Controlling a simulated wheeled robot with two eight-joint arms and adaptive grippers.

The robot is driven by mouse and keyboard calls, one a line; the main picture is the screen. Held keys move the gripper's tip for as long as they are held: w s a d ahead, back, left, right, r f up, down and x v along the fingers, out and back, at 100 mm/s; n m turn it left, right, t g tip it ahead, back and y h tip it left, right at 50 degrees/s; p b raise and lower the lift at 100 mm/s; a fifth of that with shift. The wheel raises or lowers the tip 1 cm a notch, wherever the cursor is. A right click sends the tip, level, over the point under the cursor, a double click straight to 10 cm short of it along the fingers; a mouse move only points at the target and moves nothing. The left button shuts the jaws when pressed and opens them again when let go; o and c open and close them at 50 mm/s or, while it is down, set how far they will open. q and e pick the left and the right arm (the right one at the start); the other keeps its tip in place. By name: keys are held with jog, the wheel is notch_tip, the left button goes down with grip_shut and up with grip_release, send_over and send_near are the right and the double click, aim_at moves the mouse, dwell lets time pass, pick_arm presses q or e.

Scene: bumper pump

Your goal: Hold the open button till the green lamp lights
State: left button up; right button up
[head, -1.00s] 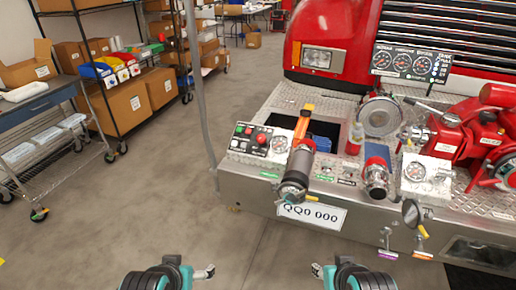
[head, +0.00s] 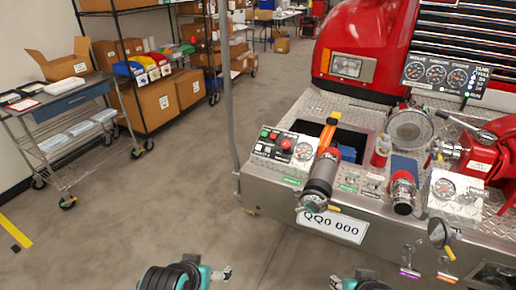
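A small light-coloured control panel (head: 288,147) sits on the left corner of the fire engine's metal bumper. The labels are too small to read, so I cannot tell which is the open button or whether a green lamp is lit. My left gripper (head: 222,274) is low in the picture, well in front of the bumper and apart from the panel. My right gripper (head: 336,282) is at the bottom edge, partly cut off. Neither visibly holds anything.
A capped dark cylinder (head: 319,182) stands out just right of the panel, beside an open bin (head: 348,142). A thin grey pole (head: 231,110) rises left of the bumper. A cart (head: 75,120) and shelving stand further left. The floor before the bumper is clear.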

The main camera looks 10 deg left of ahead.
pick_arm(q)
grip_shut()
dwell(1.3)
